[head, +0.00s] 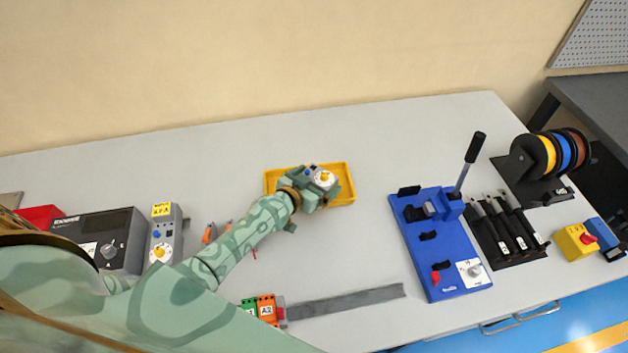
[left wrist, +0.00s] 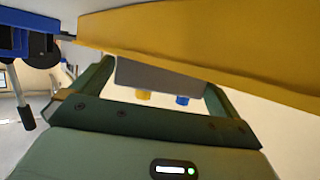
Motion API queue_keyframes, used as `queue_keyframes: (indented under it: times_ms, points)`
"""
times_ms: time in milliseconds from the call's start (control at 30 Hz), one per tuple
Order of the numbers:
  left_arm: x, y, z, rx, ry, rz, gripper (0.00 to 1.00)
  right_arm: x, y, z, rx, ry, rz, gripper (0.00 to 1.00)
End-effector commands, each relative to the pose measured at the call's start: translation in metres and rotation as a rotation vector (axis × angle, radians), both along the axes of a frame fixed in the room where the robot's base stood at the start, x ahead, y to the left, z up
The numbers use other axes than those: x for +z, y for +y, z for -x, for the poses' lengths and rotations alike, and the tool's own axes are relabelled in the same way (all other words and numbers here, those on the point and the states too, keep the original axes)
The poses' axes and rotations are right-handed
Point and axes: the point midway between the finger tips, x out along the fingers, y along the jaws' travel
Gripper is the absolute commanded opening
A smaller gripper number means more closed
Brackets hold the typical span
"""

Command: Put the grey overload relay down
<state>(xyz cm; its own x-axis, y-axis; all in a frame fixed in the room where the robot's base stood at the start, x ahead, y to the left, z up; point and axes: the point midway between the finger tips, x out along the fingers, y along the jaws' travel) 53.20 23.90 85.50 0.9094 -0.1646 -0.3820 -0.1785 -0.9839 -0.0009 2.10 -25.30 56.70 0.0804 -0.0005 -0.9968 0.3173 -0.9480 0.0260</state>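The grey overload relay (head: 323,179), with a yellow dial and a blue button on its face, is held between the fingers of my left gripper (head: 314,186). It is at the yellow tray (head: 345,170), over its middle part in the head view. In the left wrist view the relay's grey body (left wrist: 160,76) sits between the two green fingers, and the tray's yellow wall (left wrist: 210,48) crosses close by. I cannot tell whether the relay touches the tray's floor. My right gripper is not in view.
A similar grey relay (head: 163,235) stands at the left beside a black box (head: 100,240). Green and orange terminal blocks (head: 267,309) and a grey bar (head: 345,301) lie in front. A blue bender (head: 440,250) stands at the right.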

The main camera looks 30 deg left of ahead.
Motion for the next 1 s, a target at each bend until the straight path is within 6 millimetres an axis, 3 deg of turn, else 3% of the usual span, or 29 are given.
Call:
queue_keyframes:
  times_ms: [167,400,600,1000]
  points:
    - [0.011,0.002,0.013,0.000,0.001,-0.001,1.00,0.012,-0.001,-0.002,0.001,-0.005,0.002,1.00]
    - [0.034,0.011,0.065,-0.001,0.001,-0.001,1.00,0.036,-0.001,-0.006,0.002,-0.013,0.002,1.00]
    - [0.046,0.018,0.098,-0.001,0.001,-0.001,1.00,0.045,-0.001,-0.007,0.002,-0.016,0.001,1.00]
    - [0.049,0.020,0.109,-0.001,-0.001,0.001,1.00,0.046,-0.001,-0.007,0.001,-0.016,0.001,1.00]
